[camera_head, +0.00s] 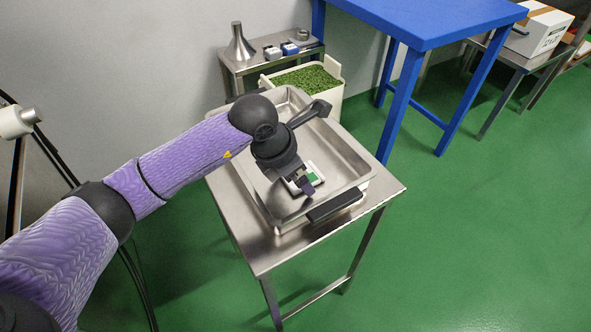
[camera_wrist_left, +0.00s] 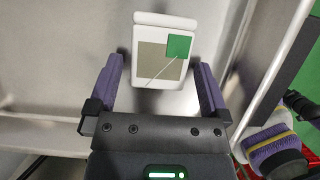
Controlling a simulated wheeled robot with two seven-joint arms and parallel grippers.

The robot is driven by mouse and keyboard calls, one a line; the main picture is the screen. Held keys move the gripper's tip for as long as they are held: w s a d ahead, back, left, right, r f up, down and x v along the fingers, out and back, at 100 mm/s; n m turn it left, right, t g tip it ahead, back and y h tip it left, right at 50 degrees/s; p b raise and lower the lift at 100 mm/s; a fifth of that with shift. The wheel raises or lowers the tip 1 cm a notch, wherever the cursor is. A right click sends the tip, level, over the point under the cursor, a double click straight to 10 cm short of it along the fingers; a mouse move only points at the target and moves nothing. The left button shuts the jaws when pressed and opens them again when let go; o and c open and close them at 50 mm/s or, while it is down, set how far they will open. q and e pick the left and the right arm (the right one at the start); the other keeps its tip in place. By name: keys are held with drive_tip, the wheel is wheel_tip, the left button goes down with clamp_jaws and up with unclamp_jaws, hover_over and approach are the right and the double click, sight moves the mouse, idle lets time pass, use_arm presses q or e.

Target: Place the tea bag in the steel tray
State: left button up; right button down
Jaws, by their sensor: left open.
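The tea bag (camera_head: 314,176) is a white packet with a green tag. It appears to lie flat on the floor of the steel tray (camera_head: 352,154), towards the tray's front end. In the left wrist view the tea bag (camera_wrist_left: 160,62) shows its green tag, a thin string and a grey-brown patch. My left gripper (camera_head: 304,187) reaches down into the tray right at the bag. In the wrist view its two purple fingers (camera_wrist_left: 157,72) stand open, one on each side of the bag, with a gap on both sides. My right gripper is not in view.
The tray stands on a steel table (camera_head: 385,190) and has a dark handle (camera_head: 335,205) at its front. Behind are a bin of green leaves (camera_head: 305,78) and a small steel side table (camera_head: 240,66). A blue table (camera_head: 430,18) stands at the back right. The green floor at right is clear.

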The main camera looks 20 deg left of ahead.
use_arm(q)
drive_tip(key=p+v, duration=0.6)
drive_tip(key=v, duration=0.6)
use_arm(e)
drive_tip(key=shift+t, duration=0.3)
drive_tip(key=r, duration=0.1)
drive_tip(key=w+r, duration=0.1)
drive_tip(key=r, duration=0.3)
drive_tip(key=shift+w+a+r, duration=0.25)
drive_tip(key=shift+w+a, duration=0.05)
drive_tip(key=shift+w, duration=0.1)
use_arm(q)
drive_tip(key=shift+r, duration=0.1)
